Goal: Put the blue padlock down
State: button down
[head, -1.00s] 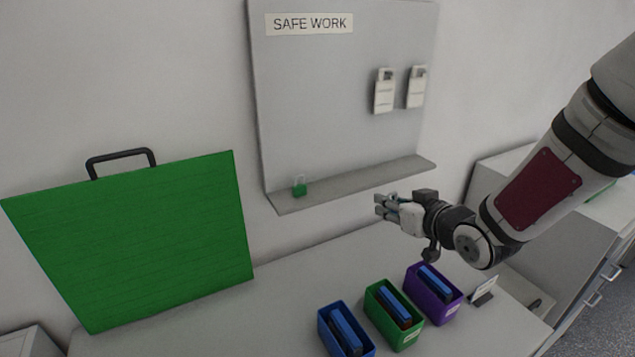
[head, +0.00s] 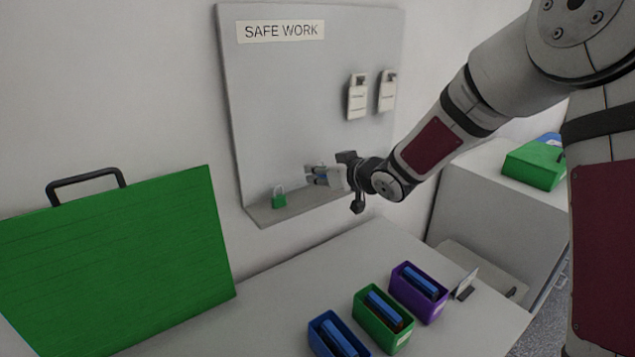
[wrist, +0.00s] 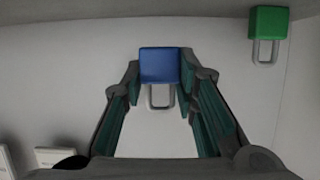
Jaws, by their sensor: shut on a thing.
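My gripper (head: 318,175) is shut on the blue padlock (wrist: 160,65). In the wrist view the padlock's blue body sits between the fingertips, with its grey shackle pointing back toward the palm. In the head view the padlock is too small and too covered by the fingers to make out clearly. The gripper is at the grey shelf (head: 262,213) under the SAFE WORK board, over its right part. I cannot tell whether the padlock touches the shelf.
A green padlock (head: 279,200) stands on the shelf left of my gripper; it also shows in the wrist view (wrist: 268,22). Two pale tags (head: 357,97) hang on the board (head: 290,90) above. Blue, green and purple bins (head: 418,300) stand on the bench below. A green case (head: 110,260) stands at left.

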aim_at(318, 193)
jog(key=shift+w+a, duration=0.25)
jog(key=shift+w, duration=0.35)
jog(key=shift+w+a+f+p, duration=0.1)
jog(key=shift+w+f+p, duration=0.1)
jog(key=shift+f, duration=0.7)
jog(key=shift+w+f+p, duration=0.1)
jog(key=shift+f+p, duration=0.1)
jog(key=shift+f, duration=0.7)
jog(key=shift+f, duration=0.3)
